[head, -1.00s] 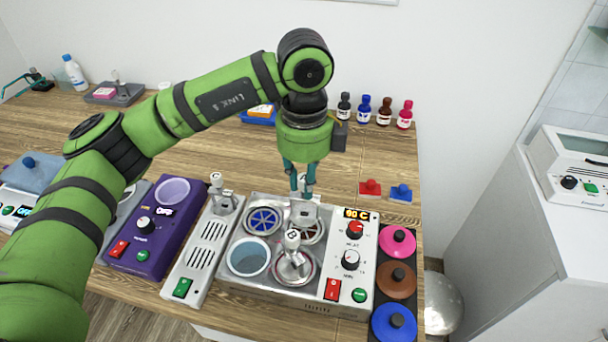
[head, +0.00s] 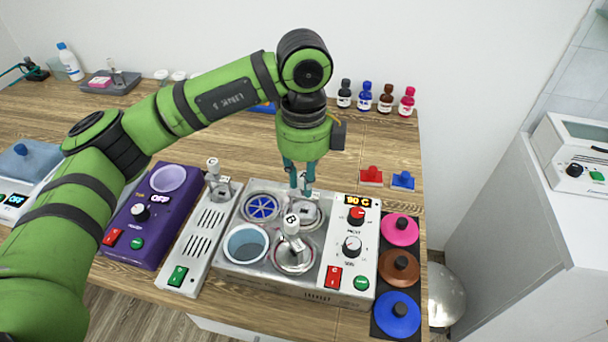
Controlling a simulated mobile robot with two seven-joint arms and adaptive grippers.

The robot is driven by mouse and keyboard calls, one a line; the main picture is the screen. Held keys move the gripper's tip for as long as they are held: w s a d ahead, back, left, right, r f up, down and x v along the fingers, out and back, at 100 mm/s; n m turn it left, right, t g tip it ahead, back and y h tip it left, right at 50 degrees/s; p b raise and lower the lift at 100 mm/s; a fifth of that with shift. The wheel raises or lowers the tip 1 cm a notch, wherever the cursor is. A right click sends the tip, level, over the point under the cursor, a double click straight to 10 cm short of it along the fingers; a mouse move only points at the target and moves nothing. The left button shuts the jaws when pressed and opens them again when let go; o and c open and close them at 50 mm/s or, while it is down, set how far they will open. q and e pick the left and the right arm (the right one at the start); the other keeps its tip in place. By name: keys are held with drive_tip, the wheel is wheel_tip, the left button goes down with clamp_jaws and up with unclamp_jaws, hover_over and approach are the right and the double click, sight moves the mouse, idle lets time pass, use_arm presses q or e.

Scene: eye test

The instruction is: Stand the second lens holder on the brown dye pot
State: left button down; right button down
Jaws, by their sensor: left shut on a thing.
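My left gripper (head: 299,189) is shut on a grey metal lens holder (head: 309,212), low over the back right pot of the metal dye bath (head: 270,284). The held holder hides most of that pot, so its colour is unclear, and I cannot tell whether the holder touches it. Another lens holder, marked B (head: 292,247), stands on the front right pot. A holder marked C (head: 214,175) stands on the grey vented unit (head: 207,235) at the left. A blue pot (head: 261,208) and a pale blue-grey bath (head: 245,244) are open. My right gripper is not in view.
Pink (head: 400,230), brown (head: 399,267) and blue (head: 397,314) lids lie right of the bath. A red block (head: 371,176), a blue block (head: 403,181) and several bottles (head: 386,98) stand behind. A purple unit (head: 152,215) is at left. Bare table lies behind the bath.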

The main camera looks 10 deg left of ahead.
use_arm(q)
drive_tip(key=shift+f+b, duration=0.3)
drive_tip(key=shift+b, duration=0.05)
drive_tip(key=c, duration=0.7)
unclamp_jaws()
drive_tip(key=shift+r, duration=0.15)
drive_tip(key=shift+r+p, duration=1.6)
drive_tip(key=shift+r, duration=1.3)
